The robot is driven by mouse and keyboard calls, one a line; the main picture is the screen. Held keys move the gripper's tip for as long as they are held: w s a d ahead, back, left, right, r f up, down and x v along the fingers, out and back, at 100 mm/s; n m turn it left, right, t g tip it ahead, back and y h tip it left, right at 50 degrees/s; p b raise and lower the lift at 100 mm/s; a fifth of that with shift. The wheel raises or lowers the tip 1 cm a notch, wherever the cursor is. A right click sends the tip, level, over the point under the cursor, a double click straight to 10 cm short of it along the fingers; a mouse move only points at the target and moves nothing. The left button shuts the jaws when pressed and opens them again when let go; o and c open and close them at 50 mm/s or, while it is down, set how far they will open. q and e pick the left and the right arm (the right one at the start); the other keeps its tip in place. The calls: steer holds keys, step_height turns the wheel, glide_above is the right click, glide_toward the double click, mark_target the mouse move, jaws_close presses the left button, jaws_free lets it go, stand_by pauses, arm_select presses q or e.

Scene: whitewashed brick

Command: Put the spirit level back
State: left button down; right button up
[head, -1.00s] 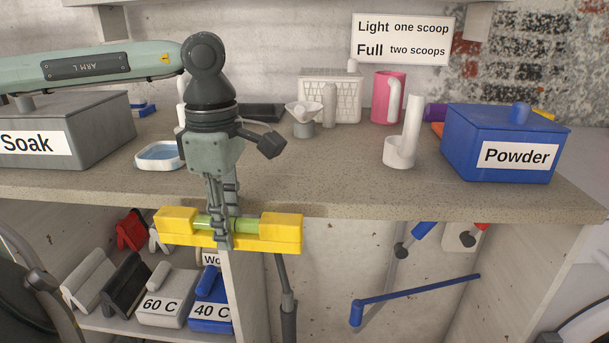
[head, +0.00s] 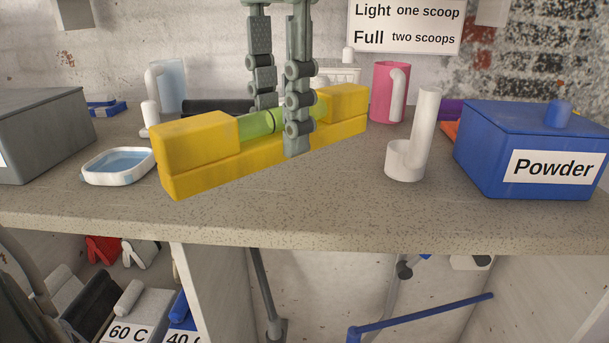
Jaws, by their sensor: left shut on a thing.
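The spirit level (head: 205,165) is a yellow bar with a green tube in its middle. My left gripper (head: 282,125) comes down from above and is shut on the level's middle at the green tube. The level hides part of the counter top behind it. My right gripper is not in view.
A white scoop (head: 405,160) and the blue Powder box (head: 525,145) stand right of the level. A white dish (head: 118,166) and a grey box (head: 40,135) are to the left. A pink jug (head: 389,90) stands behind. The counter's front strip is clear.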

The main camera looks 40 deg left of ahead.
arm_select(q)
glide_above(301, 190)
step_height(301, 190, down, 7)
steer(key=shift+r, duration=0.15)
steer(key=shift+f, duration=1.95)
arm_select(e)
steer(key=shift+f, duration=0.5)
arm_select(q)
steer(key=shift+f, duration=0.1)
steer(key=c, duration=1.2)
jaws_free()
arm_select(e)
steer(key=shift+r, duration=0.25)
